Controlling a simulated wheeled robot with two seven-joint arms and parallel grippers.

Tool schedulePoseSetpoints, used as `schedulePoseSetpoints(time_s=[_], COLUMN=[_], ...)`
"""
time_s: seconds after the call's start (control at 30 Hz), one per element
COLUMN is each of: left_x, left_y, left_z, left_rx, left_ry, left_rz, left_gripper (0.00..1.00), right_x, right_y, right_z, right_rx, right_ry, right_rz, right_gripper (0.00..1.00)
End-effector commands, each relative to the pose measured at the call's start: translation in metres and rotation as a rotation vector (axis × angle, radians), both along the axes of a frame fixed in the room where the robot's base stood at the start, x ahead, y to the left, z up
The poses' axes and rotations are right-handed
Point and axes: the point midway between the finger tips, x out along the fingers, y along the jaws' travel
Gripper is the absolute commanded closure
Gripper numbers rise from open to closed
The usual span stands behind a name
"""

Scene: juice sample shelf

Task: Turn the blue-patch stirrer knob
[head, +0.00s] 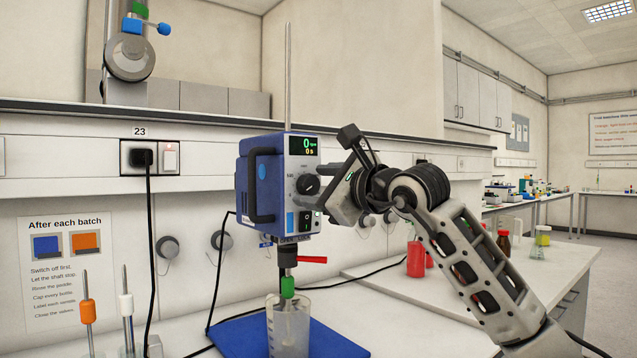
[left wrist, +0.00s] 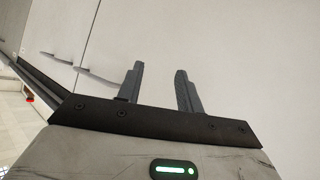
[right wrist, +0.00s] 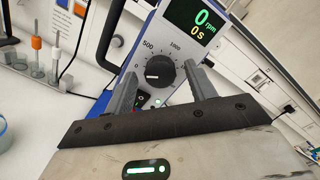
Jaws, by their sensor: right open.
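The stirrer (head: 263,185) is a blue box with a grey front, a display reading 0 and a blue patch (head: 291,222) low on its front. Its black round knob (head: 308,184) sits below the display. In the right wrist view the knob (right wrist: 160,72) has a white pointer mark towards the left. My right gripper (right wrist: 160,75) is open, with the knob showing between its fingertips. In the head view it is at the right of the stirrer front, seemingly just short of the knob. My left gripper (left wrist: 160,70) is open and empty, facing pale cabinet doors.
Below the stirrer a glass beaker (head: 288,330) stands on a blue base (head: 240,337), near a red lever (head: 312,260). Capped rods (head: 88,312) stand at the left. A red bottle (head: 415,258) stands on the bench at the right. Black cables hang behind.

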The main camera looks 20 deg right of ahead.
Motion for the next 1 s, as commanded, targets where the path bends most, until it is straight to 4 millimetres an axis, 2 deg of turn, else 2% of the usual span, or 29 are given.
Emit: schedulePoseSetpoints(time_s=[0.17, 0.2, 0.33, 0.37, 0.67, 1.0], left_x=[0.000, 0.000, 0.000, 0.000, -0.003, -0.005], left_y=[0.000, 0.000, 0.000, 0.000, 0.000, -0.002], left_z=[0.000, 0.000, 0.000, 0.000, -0.004, -0.013], left_rx=[0.001, 0.001, 0.001, 0.001, 0.000, -0.021], left_ry=[-0.001, -0.001, 0.000, 0.000, 0.008, 0.009], left_rz=[0.000, 0.000, -0.001, -0.001, -0.002, 0.000], left_gripper=[0.64, 0.64, 0.64, 0.64, 0.64, 0.64], right_x=[0.000, 0.000, 0.000, 0.000, 0.000, 0.000], right_y=[0.000, 0.000, 0.000, 0.000, 0.000, 0.000], right_z=[0.000, 0.000, 0.000, 0.000, -0.001, -0.003], right_rx=[0.000, 0.000, 0.000, 0.000, 0.022, 0.206], right_ry=[0.000, 0.000, 0.000, 0.000, 0.009, 0.076], right_rz=[0.000, 0.000, 0.000, 0.000, 0.001, 0.000], right_gripper=[0.44, 0.50, 0.86, 0.89, 0.89, 0.89])
